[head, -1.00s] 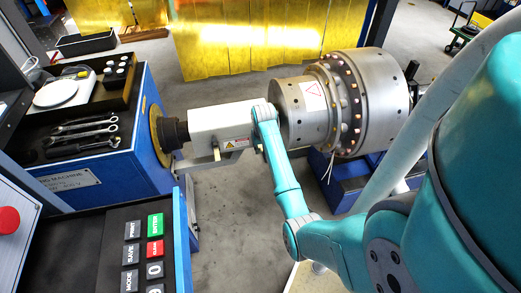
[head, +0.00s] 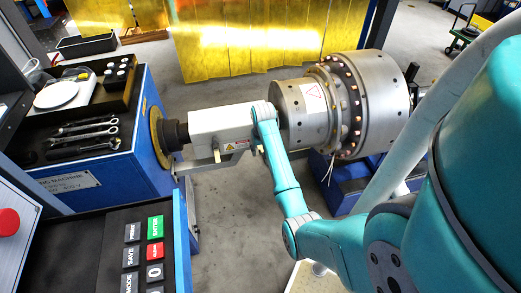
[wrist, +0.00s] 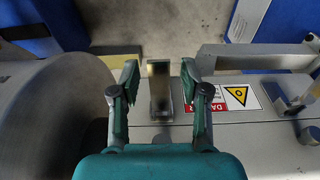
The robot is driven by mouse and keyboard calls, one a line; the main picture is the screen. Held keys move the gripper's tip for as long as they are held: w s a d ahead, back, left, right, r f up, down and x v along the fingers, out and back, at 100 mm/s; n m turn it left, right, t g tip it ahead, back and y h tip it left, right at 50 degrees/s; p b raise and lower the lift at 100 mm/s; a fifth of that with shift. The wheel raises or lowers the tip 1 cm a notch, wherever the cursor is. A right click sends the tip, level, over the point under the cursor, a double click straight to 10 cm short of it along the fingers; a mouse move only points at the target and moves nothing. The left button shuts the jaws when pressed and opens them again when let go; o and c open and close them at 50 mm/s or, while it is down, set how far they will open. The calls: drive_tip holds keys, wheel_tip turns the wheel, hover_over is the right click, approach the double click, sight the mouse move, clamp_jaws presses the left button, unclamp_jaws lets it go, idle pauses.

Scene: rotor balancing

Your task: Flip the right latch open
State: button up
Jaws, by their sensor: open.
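A light grey cover housing (head: 218,120) with a warning label sits between the blue machine and the rotor. Two small latches stick out along its lower edge. The right latch (head: 261,149) is partly beside my arm. The left latch (head: 216,155) is clear of it. In the wrist view my gripper (wrist: 160,74) is open, with one finger on each side of the right latch (wrist: 160,88), an upright metal tab; whether they touch is unclear. The left latch (wrist: 287,103) shows at the right of that view. In the head view my gripper is hidden behind my arm.
The big steel rotor (head: 383,100) stands close beside the housing and shows in the wrist view (wrist: 50,120). A grey rail (wrist: 250,56) runs along the housing. The blue machine (head: 155,110), with wrenches and a tray on top, is at left. Grey floor (head: 240,210) is open below.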

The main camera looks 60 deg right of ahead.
wheel_tip(320, 180, up, 12)
drive_tip(key=s+a, duration=0.1)
drive_tip(key=shift+a, duration=0.25)
drive_tip(key=shift+s+f, duration=0.1)
idle(0.5)
drive_tip(key=a+f+n+t+h, duration=0.1)
drive_tip(key=a+f+n+t, duration=0.1)
drive_tip(key=a+f, duration=1.05)
drive_tip(key=s+a+f+n+t+h, duration=0.1)
drive_tip(key=s+a+t, duration=0.15)
drive_tip(key=a, duration=0.55)
drive_tip(key=s+a+f+n+t, duration=0.2)
drive_tip(key=s+a, duration=0.2)
drive_tip(key=a, duration=0.4)
drive_tip(key=s+a+r+n+t+y, duration=0.15)
drive_tip(key=s+a+r+t, duration=0.25)
drive_tip(key=s+a+r, duration=0.45)
drive_tip(key=s+a+r+n+t+y, duration=0.2)
drive_tip(key=s+a+r, duration=0.4)
drive_tip(key=s+r, duration=0.6)
drive_tip(key=shift+a+r+n+t, duration=0.2)
drive_tip(key=shift+r+n+t, duration=0.15)
drive_tip(key=shift+n+t, duration=0.25)
